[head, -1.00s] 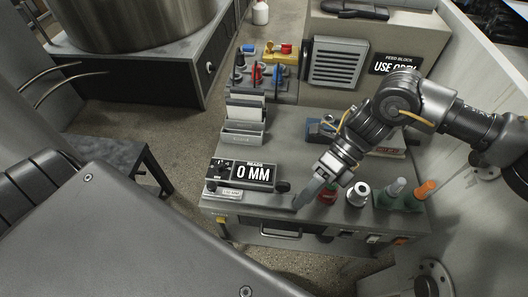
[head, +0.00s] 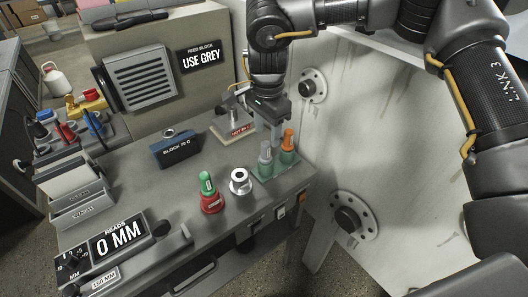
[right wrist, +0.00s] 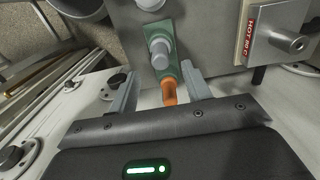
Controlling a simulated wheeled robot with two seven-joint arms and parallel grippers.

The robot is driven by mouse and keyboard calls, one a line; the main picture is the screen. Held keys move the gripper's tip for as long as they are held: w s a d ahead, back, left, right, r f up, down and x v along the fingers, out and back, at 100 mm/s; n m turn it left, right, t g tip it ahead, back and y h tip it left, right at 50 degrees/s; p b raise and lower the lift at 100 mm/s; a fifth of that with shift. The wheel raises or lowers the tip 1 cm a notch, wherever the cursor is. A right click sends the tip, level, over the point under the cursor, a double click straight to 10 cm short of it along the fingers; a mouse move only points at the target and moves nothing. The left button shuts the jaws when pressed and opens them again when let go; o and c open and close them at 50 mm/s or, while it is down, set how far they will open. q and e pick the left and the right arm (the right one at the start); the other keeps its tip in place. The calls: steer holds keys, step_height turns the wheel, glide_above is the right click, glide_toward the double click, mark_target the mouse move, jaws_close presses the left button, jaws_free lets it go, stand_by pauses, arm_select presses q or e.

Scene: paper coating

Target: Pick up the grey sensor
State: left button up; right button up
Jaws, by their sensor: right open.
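The grey sensor (head: 265,156) stands upright in a green holder (head: 267,177) at the right end of the bench, beside an orange one (head: 288,142). My right gripper (head: 267,133) is open and empty, just behind and above this pair. In the right wrist view the grey sensor (right wrist: 158,52) is beyond the fingertips, and the orange one (right wrist: 169,92) lies between the open fingers (right wrist: 158,88) in the picture; contact cannot be told. My left gripper is not in view.
A sign (head: 201,57) reads USE GREY. A red and green piece (head: 210,197) and a silver ring-topped piece (head: 240,181) stand left of the holder. A HOT block (head: 232,127) and a blue block (head: 177,149) are behind. A wall (head: 375,130) stands close on the right.

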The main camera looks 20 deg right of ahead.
mark_target(266, 143)
steer(key=shift+f, duration=0.65)
step_height(266, 143, down, 4)
steer(key=shift+a+p, duration=0.15)
steer(key=shift+p, duration=0.65)
steer(key=shift+f, duration=0.65)
jaws_close()
